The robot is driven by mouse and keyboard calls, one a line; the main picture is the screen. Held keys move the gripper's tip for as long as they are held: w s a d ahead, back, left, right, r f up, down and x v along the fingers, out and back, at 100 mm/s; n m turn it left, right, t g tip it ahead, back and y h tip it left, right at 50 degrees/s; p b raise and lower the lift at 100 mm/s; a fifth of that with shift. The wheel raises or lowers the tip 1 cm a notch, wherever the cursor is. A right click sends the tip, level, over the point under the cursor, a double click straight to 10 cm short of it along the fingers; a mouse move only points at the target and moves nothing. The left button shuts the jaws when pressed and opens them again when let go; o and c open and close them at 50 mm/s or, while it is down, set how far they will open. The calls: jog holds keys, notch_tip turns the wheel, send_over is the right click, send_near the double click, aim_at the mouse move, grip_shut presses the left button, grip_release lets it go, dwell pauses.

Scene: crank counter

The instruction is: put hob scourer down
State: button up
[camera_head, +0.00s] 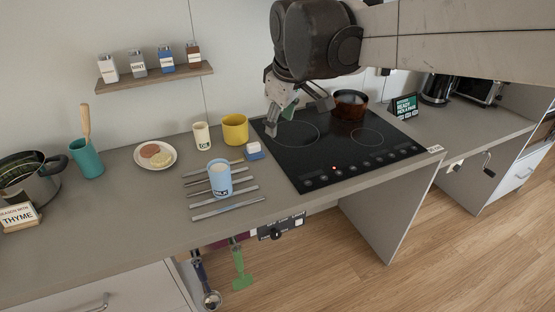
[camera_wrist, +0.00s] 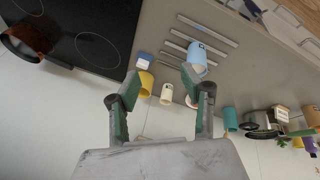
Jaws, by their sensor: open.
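The hob scourer looks to be the small blue and white block (camera_head: 254,151). It lies on the counter beside the left edge of the black hob (camera_head: 310,163), in front of the yellow mug. It also shows in the wrist view (camera_wrist: 144,61), apart from my fingers. My gripper (camera_head: 298,117) is open and empty, held above the rear left part of the hob. In the wrist view its two fingers (camera_wrist: 159,78) are spread wide with nothing between them.
A yellow mug (camera_head: 235,129) and a cream cup (camera_head: 201,136) stand behind the scourer. A blue mug (camera_head: 220,178) stands among several metal bars. A brown pot (camera_head: 350,104) sits at the hob's back.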

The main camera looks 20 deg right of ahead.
jog(key=s+f+m+t, duration=0.1)
jog(key=s+f+m, duration=0.2)
jog(key=s, duration=0.6)
jog(key=s+f+m+t, duration=0.1)
jog(key=s+f+m, duration=0.3)
jog(key=s, duration=0.5)
jog(key=shift+s+f+t, duration=0.3)
jog(key=shift+f+t, duration=0.1)
jog(key=shift+f, duration=0.2)
notch_tip(320, 180, down, 3)
jog(key=b, duration=0.2)
jog(key=shift+r+b, duration=0.15)
jog(key=shift+b, duration=0.25)
jog(key=shift+o, duration=0.2)
